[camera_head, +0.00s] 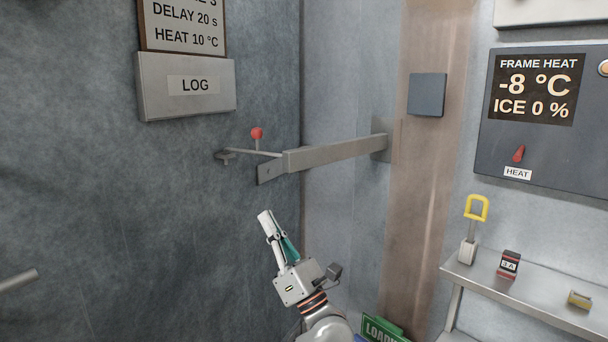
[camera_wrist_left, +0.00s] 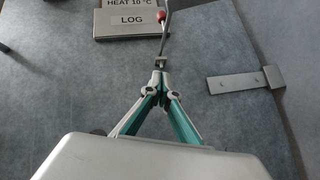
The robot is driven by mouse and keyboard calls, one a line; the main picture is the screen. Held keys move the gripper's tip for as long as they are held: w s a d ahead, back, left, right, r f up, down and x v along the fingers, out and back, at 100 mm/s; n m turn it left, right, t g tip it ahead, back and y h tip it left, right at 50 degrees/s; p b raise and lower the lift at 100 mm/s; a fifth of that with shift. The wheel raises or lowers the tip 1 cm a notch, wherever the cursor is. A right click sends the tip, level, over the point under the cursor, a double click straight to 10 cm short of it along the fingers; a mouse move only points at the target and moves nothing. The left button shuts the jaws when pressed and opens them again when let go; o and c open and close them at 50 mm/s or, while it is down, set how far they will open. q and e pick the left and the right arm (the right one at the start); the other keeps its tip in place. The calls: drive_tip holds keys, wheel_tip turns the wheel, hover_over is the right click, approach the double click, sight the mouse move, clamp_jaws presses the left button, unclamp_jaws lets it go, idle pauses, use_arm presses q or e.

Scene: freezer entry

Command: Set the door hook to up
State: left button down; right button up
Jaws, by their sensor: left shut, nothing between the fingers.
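The door hook is a thin grey rod (camera_head: 250,152) with a red knob (camera_head: 257,133) standing above it. In the head view it lies almost level, from a dark mount (camera_head: 226,155) on the grey wall panel to the left end of a metal bar (camera_head: 335,152). The red knob also shows near the top of the left wrist view (camera_wrist_left: 161,17). My left gripper (camera_head: 265,215) is shut and empty, with its tips below the hook in the head view. In the left wrist view its tips (camera_wrist_left: 159,70) overlap the rod's lower end; contact cannot be told. My right gripper is out of view.
A LOG box (camera_head: 187,86) is above the hook. A FRAME HEAT panel (camera_head: 540,115) hangs at the right. A grey bar (camera_head: 18,282) juts in at left. Space left of my gripper looks clear.

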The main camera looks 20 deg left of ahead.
use_arm(q)
drive_tip(key=w+a+r+n+g+p, duration=0.1)
drive_tip(key=w+a+r+p, duration=0.1)
drive_tip(key=w+a+r, duration=0.2)
drive_tip(key=a+r, duration=0.3)
drive_tip(key=r, duration=0.3)
drive_tip(key=shift+r+p, duration=0.35)
idle(0.3)
